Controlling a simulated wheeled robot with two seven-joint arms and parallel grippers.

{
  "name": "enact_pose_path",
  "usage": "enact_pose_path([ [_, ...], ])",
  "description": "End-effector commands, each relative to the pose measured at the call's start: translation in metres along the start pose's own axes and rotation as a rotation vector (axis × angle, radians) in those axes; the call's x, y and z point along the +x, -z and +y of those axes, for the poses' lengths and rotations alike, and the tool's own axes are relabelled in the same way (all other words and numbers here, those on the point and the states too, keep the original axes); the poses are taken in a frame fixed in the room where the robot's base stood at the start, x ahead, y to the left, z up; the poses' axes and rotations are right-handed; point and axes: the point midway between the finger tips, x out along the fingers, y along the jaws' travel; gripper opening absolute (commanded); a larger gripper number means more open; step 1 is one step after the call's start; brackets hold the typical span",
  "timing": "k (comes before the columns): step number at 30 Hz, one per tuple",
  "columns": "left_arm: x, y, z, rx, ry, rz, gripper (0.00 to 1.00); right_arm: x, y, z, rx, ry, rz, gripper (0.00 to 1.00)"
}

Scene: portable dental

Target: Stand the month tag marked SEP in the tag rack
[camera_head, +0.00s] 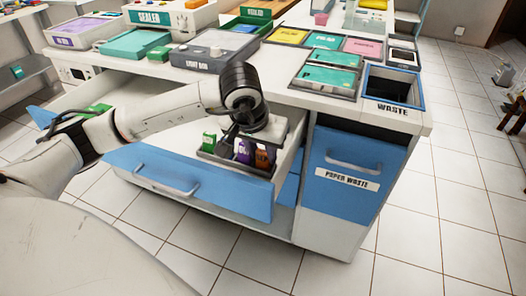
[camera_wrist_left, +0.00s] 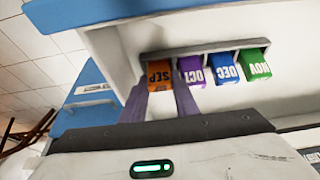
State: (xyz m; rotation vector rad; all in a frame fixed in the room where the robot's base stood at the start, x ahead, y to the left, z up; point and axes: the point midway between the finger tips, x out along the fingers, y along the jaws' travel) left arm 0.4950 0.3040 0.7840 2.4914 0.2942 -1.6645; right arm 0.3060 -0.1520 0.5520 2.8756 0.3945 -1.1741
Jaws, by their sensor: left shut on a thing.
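The orange SEP tag (camera_wrist_left: 159,75) is at the left end of a row in the left wrist view, beside the purple OCT (camera_wrist_left: 190,70), blue DEC (camera_wrist_left: 223,68) and green NOV (camera_wrist_left: 255,63) tags. The row stands at the dark tag rack (camera_wrist_left: 205,46) inside the open drawer. My left gripper (camera_wrist_left: 160,92) has its fingers on both sides of the SEP tag and is shut on it. In the head view the orange tag (camera_head: 262,158) shows at the right end of the rack. The wrist hides part of the row. My right gripper is not in view.
The blue-fronted drawer (camera_head: 190,185) is pulled out below the counter. Its right wall is close to the rack. A green item (camera_head: 97,108) lies in the drawer's left part. The counter above holds trays, a grey box (camera_head: 213,52) and a waste opening (camera_head: 390,90).

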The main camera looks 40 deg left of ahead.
Motion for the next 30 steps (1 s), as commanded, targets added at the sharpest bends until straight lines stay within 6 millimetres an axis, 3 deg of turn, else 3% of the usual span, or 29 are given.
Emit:
enact_pose_path([
  [26, 0.0039, -0.0015, -0.0003, 0.000, 0.000, 0.000, 0.06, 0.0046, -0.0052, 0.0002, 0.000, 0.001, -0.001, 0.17],
  [27, 0.0039, -0.0015, -0.0003, 0.000, 0.000, 0.000, 0.31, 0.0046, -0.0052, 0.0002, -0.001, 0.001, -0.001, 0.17],
  [30, 0.0040, -0.0016, -0.0004, 0.000, 0.000, 0.000, 0.47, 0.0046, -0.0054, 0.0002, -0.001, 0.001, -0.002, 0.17],
])
